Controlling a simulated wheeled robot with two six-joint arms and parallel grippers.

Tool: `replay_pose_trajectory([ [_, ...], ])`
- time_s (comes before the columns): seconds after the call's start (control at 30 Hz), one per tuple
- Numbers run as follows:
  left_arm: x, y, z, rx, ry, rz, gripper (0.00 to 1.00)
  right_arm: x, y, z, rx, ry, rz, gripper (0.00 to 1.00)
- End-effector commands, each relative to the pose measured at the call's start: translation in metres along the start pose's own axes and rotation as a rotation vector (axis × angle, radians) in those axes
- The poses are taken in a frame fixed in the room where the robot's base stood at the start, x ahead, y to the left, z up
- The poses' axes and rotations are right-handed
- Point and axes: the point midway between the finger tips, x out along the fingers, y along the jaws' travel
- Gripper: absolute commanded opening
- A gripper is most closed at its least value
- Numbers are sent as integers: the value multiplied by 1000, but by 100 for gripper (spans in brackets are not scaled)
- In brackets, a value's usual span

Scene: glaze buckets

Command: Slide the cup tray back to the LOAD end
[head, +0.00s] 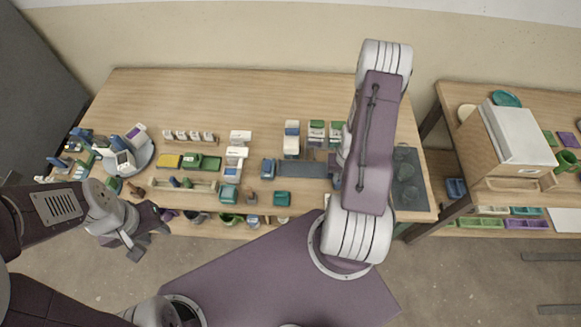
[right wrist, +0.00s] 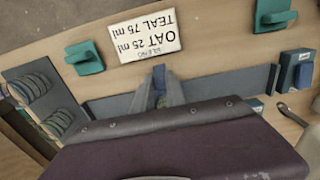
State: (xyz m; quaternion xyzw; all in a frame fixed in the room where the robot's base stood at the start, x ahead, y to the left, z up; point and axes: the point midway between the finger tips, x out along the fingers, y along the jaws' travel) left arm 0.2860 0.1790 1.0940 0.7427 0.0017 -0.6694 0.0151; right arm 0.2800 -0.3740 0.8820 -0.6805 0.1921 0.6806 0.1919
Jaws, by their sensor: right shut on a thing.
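A long blue-grey track (head: 300,170) runs left to right along the middle of the table; it also crosses the right wrist view (right wrist: 225,92). My right gripper (right wrist: 168,92) is over it, its grey fingers shut on a narrow bluish upright piece (right wrist: 159,82). This looks like part of the cup tray, but most of it is hidden by the fingers and wrist. In the head view my right arm covers that gripper and the tray. My left gripper (head: 148,248) hangs empty off the table's front left, its fingers apart.
A card (right wrist: 125,43) reading "OAT 25 ml TEAL 75 ml" lies beside the track, between two teal pieces (right wrist: 86,58) (right wrist: 268,14). A dark plate (head: 408,180) is at the right end. The table's back left is clear.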

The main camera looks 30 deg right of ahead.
Motion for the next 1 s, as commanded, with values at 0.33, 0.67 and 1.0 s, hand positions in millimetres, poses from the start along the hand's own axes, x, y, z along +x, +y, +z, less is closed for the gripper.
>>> replay_pose_trajectory([
  [0.33,-16,0,-2,0,0,0,36,-3,31,-2,3,4,1,0],
  [0.67,-23,0,-2,0,0,0,36,-1,47,-1,0,5,1,0],
  [1.0,-26,0,-3,0,0,0,36,-2,48,-2,1,5,1,0],
])
